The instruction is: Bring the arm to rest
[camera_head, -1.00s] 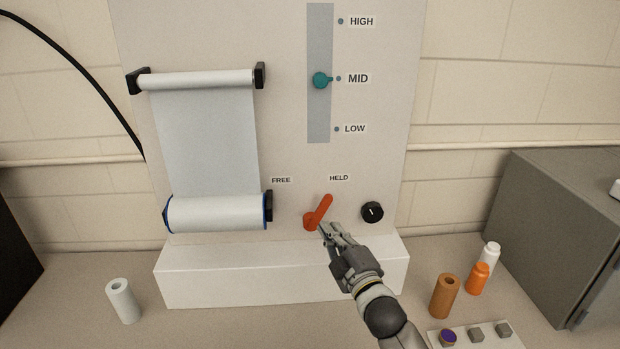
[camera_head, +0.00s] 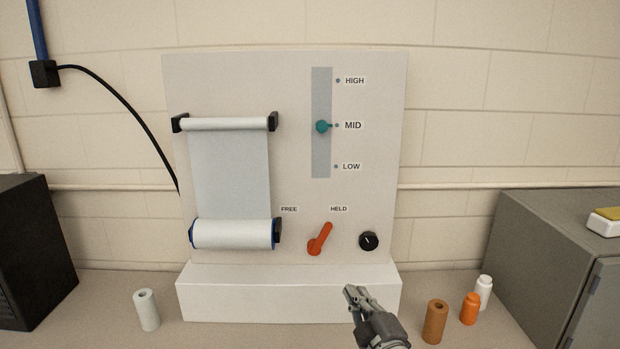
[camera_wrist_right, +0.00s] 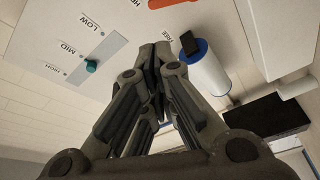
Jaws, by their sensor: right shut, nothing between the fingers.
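My right gripper (camera_head: 358,296) is shut and empty. It is low in the head view, in front of the white base ledge and clear of the panel's controls. In the right wrist view its closed fingers (camera_wrist_right: 155,60) fill the middle. The red lever (camera_head: 319,239) on the panel (camera_head: 375,100) tilts up and to the right, toward the HELD label. It also shows at the top of the right wrist view (camera_wrist_right: 172,3). The teal slider knob (camera_head: 321,126) stands at MID. My left gripper is not in view.
A white roll (camera_head: 232,234) and a black knob (camera_head: 369,241) are on the panel. A pale tube (camera_head: 147,310) stands at left. A brown tube (camera_head: 434,322), an orange bottle (camera_head: 469,309) and a white bottle (camera_head: 484,291) stand at right, near a grey cabinet (camera_head: 540,250).

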